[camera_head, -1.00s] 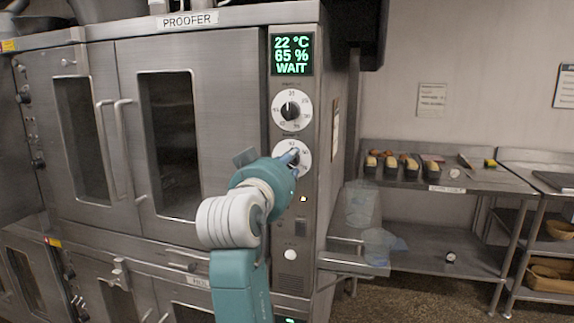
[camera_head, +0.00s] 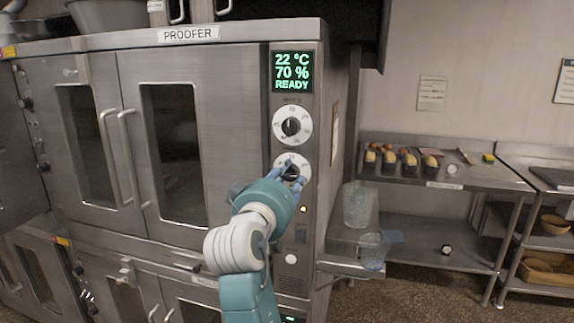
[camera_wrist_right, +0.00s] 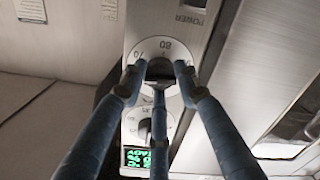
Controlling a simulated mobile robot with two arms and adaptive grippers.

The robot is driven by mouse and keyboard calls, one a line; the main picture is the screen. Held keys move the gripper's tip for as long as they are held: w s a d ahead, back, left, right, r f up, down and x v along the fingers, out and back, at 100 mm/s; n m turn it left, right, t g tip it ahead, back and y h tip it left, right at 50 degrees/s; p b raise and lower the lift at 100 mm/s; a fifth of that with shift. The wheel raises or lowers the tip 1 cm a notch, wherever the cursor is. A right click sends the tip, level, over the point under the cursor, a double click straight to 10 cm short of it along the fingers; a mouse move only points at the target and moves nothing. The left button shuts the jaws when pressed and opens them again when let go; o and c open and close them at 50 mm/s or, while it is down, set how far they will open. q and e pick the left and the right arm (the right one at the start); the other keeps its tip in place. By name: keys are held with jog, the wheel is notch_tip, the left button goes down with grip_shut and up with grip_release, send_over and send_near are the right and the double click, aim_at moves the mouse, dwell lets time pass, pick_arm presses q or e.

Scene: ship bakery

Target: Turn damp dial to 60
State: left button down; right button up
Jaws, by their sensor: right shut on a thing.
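The damp dial (camera_head: 305,163) is the lower of two round white dials on the proofer's control panel. My right gripper (camera_head: 291,172) is at it, with its fingers shut around the dark knob. In the right wrist view the dial face (camera_wrist_right: 152,47) shows behind the fingers of my gripper (camera_wrist_right: 160,72), upside down, with an 80 mark readable. The fingers and arm cover part of the knob, so its exact pointer position is hard to read. The green display (camera_head: 292,72) above reads 22 °C, 70 % and READY. My left gripper is not in view.
The heat dial (camera_head: 278,126) sits just above the damp dial. Proofer doors with long handles (camera_head: 129,160) are to the left. At right, a steel table (camera_head: 480,178) holds small loaf tins, and clear containers (camera_head: 357,206) stand on a low shelf by the proofer.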

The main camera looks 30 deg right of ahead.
jog(key=n+p, duration=0.3)
jog(key=shift+d+f, duration=0.1)
jog(key=shift+f+n+p, duration=0.1)
jog(key=shift+n+p, duration=0.35)
jog(key=shift+n, duration=0.15)
jog(key=shift+f, duration=0.1)
jog(key=o, duration=1.1)
jog(key=shift+o, duration=0.3)
jog(key=shift+d, duration=0.15)
jog(key=shift+r, duration=0.2)
